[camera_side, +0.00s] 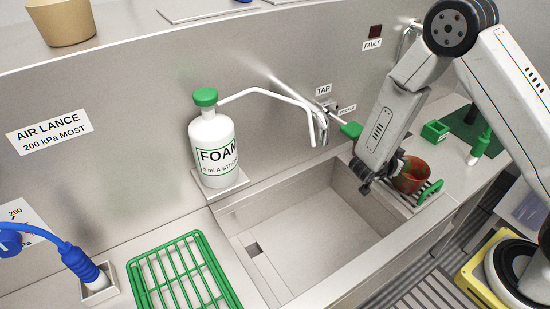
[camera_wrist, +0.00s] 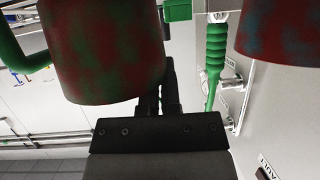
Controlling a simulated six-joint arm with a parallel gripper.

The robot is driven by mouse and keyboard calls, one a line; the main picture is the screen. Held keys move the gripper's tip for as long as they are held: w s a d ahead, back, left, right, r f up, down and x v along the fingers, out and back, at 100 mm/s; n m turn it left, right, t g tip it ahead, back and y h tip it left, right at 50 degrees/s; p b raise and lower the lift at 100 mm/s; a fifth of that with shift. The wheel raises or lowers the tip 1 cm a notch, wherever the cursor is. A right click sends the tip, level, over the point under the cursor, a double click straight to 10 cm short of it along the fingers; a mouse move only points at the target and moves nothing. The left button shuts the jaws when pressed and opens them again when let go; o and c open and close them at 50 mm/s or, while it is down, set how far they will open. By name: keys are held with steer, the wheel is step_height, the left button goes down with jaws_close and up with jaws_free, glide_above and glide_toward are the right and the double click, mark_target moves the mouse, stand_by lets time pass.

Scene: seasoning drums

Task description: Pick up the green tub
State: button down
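In the wrist view a tub mottled dark red and green (camera_wrist: 103,50) looms large at the upper left and covers part of my fingers. A second tub, mottled red and blue-grey (camera_wrist: 285,28), is cut off at the upper right. My gripper (camera_side: 363,179) is just left of the tub in the side view, over the sink's right end. In the wrist view my gripper (camera_wrist: 164,85) shows dark fingers; their spacing is unclear.
The sink basin (camera_side: 310,243) is empty. A white FOAM bottle (camera_side: 212,150) stands behind it, beside a bent tap. A green rack (camera_side: 180,275) lies at the left. A small green box (camera_side: 435,131) and a green-handled brush (camera_side: 481,144) are at the right.

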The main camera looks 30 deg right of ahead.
step_height(320, 180, up, 10)
stand_by(0.7)
steer(key=shift+f, duration=0.1)
steer(key=shift+w+d, duration=0.1)
steer(key=shift+w, duration=0.1)
stand_by(0.4)
